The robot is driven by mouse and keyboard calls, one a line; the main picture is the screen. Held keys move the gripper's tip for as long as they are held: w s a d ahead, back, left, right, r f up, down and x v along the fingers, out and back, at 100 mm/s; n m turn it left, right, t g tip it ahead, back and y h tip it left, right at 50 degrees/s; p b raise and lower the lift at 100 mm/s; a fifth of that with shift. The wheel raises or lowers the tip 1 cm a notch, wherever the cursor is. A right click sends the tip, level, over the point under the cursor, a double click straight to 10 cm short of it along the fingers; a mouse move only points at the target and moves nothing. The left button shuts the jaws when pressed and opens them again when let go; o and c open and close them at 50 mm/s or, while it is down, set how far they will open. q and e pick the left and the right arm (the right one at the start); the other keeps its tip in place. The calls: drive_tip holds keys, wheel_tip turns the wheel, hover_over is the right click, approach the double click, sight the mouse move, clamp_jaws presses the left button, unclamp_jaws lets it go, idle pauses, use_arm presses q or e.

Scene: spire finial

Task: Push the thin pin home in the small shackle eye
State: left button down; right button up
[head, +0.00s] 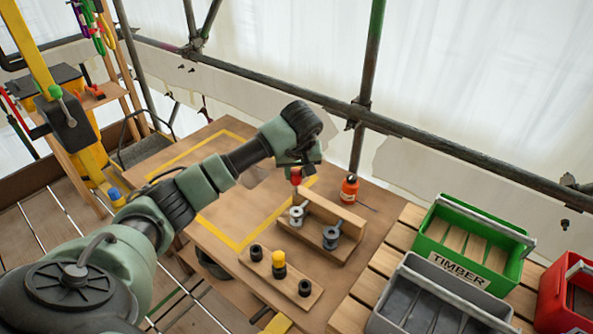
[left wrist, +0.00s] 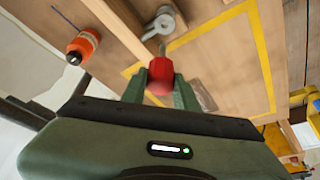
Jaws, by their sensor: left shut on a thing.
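My left gripper (head: 298,174) is shut on the red head (left wrist: 160,72) of a thin pin. Its thin grey shank (left wrist: 162,48) points toward the light grey shackle, the smaller-looking of two. This small shackle (head: 297,214) stands on a wooden stand (head: 318,250), and it also shows in the left wrist view (left wrist: 160,24). Whether the pin's tip is in the eye I cannot tell. A darker, larger shackle (head: 331,238) stands to its right. My right gripper is not in view.
A wooden strip (head: 290,283) in front holds a yellow-topped piece (head: 279,262) between two black sockets. An orange bottle (head: 349,189) stands behind the stand. Green (head: 470,240) and grey (head: 425,300) crates are at the right. The yellow-taped table area (head: 225,200) is largely clear.

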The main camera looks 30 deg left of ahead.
sight(297, 184)
use_arm(q)
drive_tip(key=shift+f+b, duration=1.4)
drive_tip(key=shift+f, duration=0.4)
drive_tip(key=shift+f+b, duration=0.75)
drive_tip(key=shift+f, duration=0.35)
drive_tip(key=shift+b, duration=0.3)
drive_tip(key=shift+f+b, duration=2.65)
drive_tip(key=shift+f, duration=0.85)
drive_tip(key=c, duration=1)
unclamp_jaws()
drive_tip(key=shift+r, duration=0.1)
